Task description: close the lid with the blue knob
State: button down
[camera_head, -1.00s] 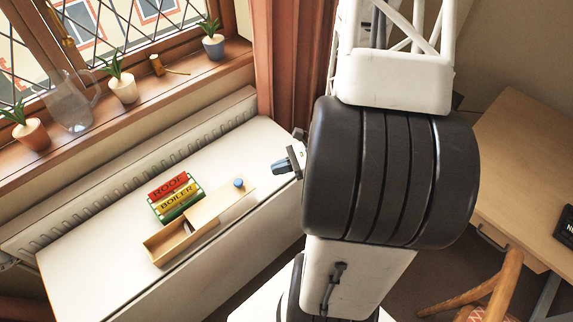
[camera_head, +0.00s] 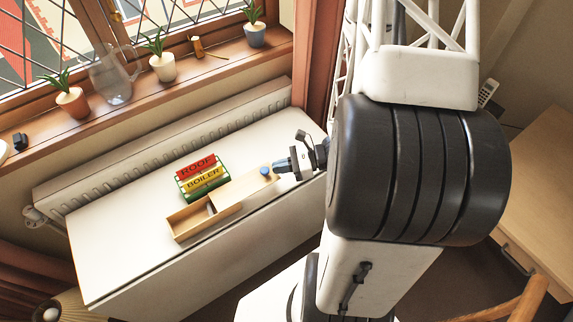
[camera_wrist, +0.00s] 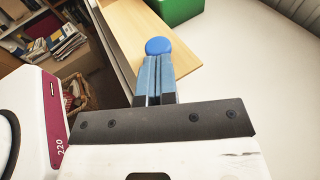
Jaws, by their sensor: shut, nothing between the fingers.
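A long wooden box (camera_head: 180,228) lies on the white desk top, its left part open. Its sliding lid (camera_head: 240,187) sticks out to the right and has a round blue knob (camera_head: 265,171) near its right end. My gripper (camera_head: 290,166) is shut and empty, just right of the knob. In the wrist view the shut fingers (camera_wrist: 154,62) point at the knob (camera_wrist: 158,46), right in front of them. I cannot tell if they touch it. The lid (camera_wrist: 137,30) shows beyond the fingers.
Red, yellow and green boxes (camera_head: 203,178) are stacked behind the wooden box, close to it. The white desk top (camera_head: 120,240) is clear to the left. Potted plants (camera_head: 163,65) and a glass jug (camera_head: 113,78) stand on the window sill. A radiator (camera_head: 165,150) runs behind the desk.

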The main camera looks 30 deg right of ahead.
aim_at(236, 196)
jog(key=shift+w+a+f, duration=0.1)
jog(key=shift+w+a, duration=0.05)
jog(key=shift+a, duration=0.15)
dwell(0.4)
jog(key=shift+a, duration=7.4)
jog(key=shift+d, duration=0.15)
jog(key=v, duration=1.3)
jog(key=shift+s+d, duration=0.25)
